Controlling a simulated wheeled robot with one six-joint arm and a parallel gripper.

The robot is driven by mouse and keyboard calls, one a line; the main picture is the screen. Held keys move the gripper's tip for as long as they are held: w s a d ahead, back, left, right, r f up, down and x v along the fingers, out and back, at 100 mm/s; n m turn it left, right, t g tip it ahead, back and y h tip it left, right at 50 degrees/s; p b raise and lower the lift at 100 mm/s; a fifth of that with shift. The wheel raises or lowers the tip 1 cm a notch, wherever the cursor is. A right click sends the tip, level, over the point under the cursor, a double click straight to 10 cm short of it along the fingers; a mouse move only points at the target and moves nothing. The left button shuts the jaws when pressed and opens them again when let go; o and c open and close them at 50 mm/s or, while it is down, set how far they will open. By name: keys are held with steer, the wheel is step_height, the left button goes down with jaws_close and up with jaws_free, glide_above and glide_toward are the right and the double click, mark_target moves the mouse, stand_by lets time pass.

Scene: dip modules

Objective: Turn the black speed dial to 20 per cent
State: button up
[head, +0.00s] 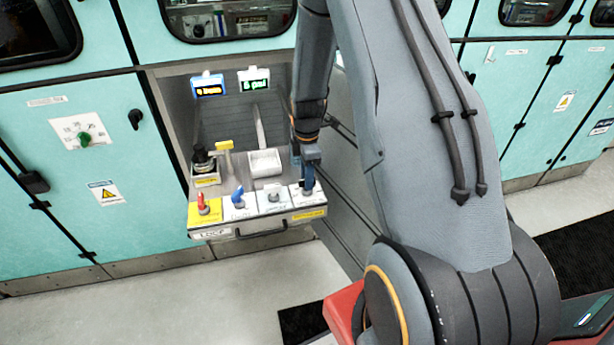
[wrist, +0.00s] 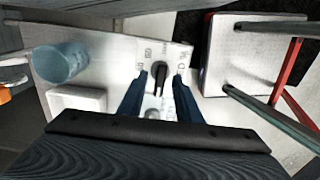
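The black speed dial (wrist: 160,76) shows in the wrist view on a white plate with small printed marks around it. Its bar points roughly up and down in that picture. My gripper (wrist: 160,80) is open, with one blue finger on each side of the dial and a visible gap on both sides. In the head view my gripper (head: 308,188) is over the rightmost white plate of the control panel (head: 270,222) and hides the dial. The printed numbers are too small to read.
To the dial's left in the head view are a grey knob (head: 274,196), a blue lever (head: 238,197) and a red lever (head: 203,204). Two small displays (head: 208,86) are lit above.

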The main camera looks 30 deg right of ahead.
step_height(320, 180, up, 6)
steer(key=shift+r+b, duration=0.1)
steer(key=shift+b, duration=0.6)
steer(key=shift+r, duration=0.8)
steer(key=s+a+r+m, duration=0.5)
steer(key=s+m, duration=0.3)
steer(key=s, duration=0.2)
steer(key=s+a+r+m+t, duration=0.1)
steer(key=s+a+r+m, duration=0.3)
steer(key=s+a+m, duration=0.3)
steer(key=shift+s+r+m, duration=0.4)
steer(key=shift+s, duration=1.3)
